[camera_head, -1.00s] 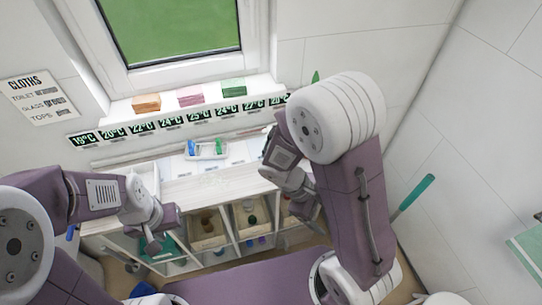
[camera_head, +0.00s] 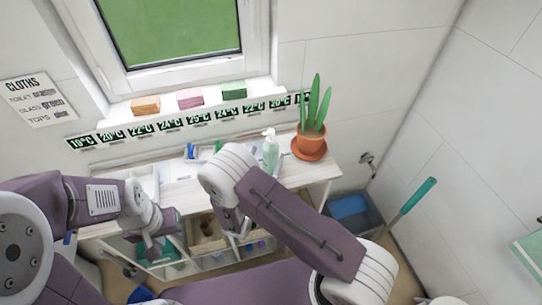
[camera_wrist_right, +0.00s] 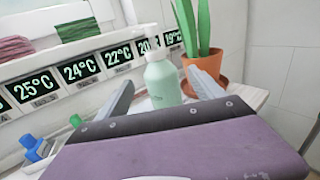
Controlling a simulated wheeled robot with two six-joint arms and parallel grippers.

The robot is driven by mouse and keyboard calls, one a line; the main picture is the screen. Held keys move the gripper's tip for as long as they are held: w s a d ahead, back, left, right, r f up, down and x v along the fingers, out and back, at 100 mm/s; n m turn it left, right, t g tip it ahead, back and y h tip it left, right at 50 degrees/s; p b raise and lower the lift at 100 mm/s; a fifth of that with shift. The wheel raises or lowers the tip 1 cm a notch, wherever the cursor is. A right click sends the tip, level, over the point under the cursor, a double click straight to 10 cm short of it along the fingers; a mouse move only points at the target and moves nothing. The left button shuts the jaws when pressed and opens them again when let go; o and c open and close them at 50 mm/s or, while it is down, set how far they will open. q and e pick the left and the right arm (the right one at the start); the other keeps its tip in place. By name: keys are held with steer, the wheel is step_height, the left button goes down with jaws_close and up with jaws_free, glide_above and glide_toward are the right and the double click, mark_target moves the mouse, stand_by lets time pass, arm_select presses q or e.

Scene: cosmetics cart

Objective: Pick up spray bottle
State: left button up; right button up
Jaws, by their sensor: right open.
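The spray bottle (camera_head: 270,152) is pale green with a white pump top and stands upright on the white cart top, left of the potted plant. In the right wrist view the bottle (camera_wrist_right: 163,88) stands ahead, seen between the fingers. My right gripper (camera_wrist_right: 160,80) is open and empty, its fingers either side of the bottle in the picture; no contact shows. In the head view my right arm hides its fingers. My left gripper (camera_head: 152,240) is at the cart's front left, away from the bottle; its fingers are too unclear to judge.
A terracotta pot with a spiky plant (camera_head: 309,145) stands close right of the bottle. Small blue and green-capped items (camera_wrist_right: 35,148) lie left. A strip of temperature cards (camera_head: 185,120) is behind. Open shelves (camera_head: 205,240) with bins are below the top.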

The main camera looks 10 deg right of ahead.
mark_target(271, 146)
steer(key=p+x, duration=0.1)
steer(key=x, duration=0.3)
steer(key=shift+w+d+r, duration=0.1)
steer(key=shift+w+d, duration=0.2)
steer(key=shift+w, duration=0.2)
steer(key=shift+s, duration=0.15)
steer(key=c, duration=0.9)
jaws_close()
